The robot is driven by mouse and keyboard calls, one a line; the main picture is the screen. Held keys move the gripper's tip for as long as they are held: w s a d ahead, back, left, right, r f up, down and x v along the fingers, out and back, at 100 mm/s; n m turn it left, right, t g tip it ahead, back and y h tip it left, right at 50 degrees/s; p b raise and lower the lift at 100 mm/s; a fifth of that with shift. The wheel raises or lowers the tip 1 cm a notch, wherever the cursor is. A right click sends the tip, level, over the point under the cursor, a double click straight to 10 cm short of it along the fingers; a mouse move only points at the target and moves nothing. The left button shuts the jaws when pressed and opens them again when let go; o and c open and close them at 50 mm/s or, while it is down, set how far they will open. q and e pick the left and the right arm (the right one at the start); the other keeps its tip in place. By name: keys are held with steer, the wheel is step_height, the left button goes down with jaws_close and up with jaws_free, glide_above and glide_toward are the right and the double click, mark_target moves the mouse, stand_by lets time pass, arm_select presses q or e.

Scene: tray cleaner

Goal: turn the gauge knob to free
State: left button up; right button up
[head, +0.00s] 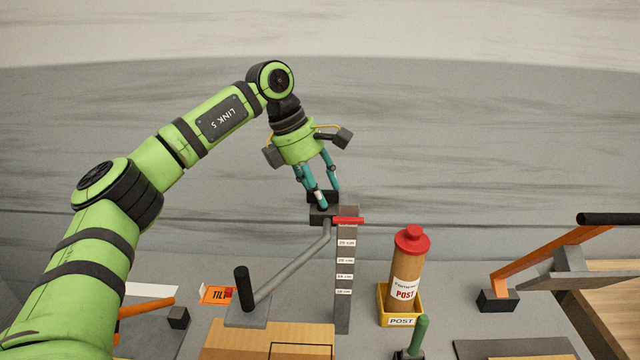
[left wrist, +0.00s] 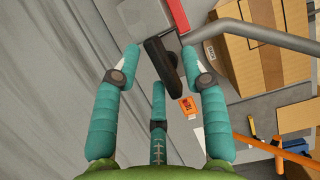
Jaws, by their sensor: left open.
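The gauge is an upright grey post (head: 344,285) with white height labels and a red pointer (head: 348,220) near its top. A black bar-shaped knob (left wrist: 163,62) sits at the gauge's top; in the head view it is partly hidden behind my fingers. My left gripper (head: 327,197) is open and points down at the top of the post. In the left wrist view, the teal fingers (left wrist: 160,58) are spread, with the knob between the two side fingertips and clear space beside it. I cannot read any free or lock mark. My right gripper is out of view.
A grey crank arm with a black handle (head: 244,288) reaches left from the post. A red-capped cylinder (head: 405,277) stands in a yellow POST holder (head: 402,320) to the right. An orange lever (head: 548,258) is at far right. An orange TILT tag (head: 214,295) and cardboard box (head: 265,343) are in front.

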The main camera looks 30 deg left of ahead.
arm_select(q)
jaws_close()
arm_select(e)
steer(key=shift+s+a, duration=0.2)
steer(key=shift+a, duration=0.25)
